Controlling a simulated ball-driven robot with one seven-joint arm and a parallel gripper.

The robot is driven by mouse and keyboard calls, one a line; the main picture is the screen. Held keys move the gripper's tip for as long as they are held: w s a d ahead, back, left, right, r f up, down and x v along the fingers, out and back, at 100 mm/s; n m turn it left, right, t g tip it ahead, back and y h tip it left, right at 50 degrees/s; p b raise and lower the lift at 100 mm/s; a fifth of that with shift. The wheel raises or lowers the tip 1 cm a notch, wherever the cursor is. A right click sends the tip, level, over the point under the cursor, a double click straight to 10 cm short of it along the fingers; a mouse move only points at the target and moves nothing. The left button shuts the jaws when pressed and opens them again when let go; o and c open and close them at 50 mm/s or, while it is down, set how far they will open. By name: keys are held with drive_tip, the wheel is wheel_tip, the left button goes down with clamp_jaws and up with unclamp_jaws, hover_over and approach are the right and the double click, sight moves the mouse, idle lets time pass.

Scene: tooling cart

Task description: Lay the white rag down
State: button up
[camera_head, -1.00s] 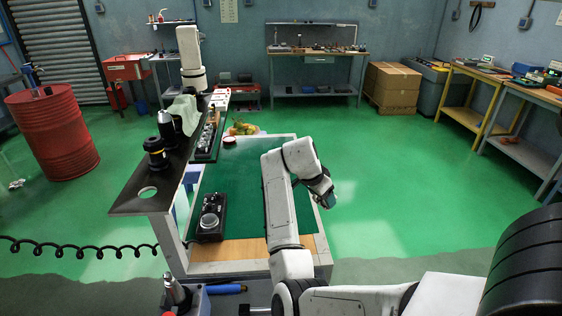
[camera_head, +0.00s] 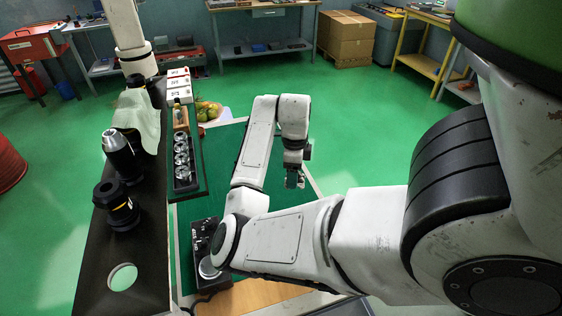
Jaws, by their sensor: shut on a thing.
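The white rag (camera_head: 143,113), pale and slightly greenish, hangs over something on the narrow black shelf at the left, just below a white column. Its folds hide what is under it. My gripper (camera_head: 292,181) is at the end of my white arm, to the right of the rag and well apart from it, over the right part of the green mat. Its jaws point down and are shut on a small grey-teal thing, too small in view to name.
On the black shelf (camera_head: 88,282), a black-and-silver tool holder (camera_head: 120,157) and a black one with a yellow ring (camera_head: 117,206) stand nearer than the rag. The white column (camera_head: 127,30) rises behind it. A black device (camera_head: 205,245) lies on the green mat (camera_head: 225,150).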

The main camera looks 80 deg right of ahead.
drive_tip(key=shift+w+f+b, duration=0.1)
drive_tip(key=shift+f+b, duration=0.2)
drive_tip(key=shift+f, duration=1.05)
drive_tip(key=shift+f+b, duration=1.95)
drive_tip(key=shift+f, duration=0.55)
drive_tip(key=shift+f, duration=0.3)
drive_tip(key=o, duration=1)
wheel_tip(320, 180, up, 11)
drive_tip(key=shift+f+b, duration=0.1)
drive_tip(key=shift+b, duration=0.25)
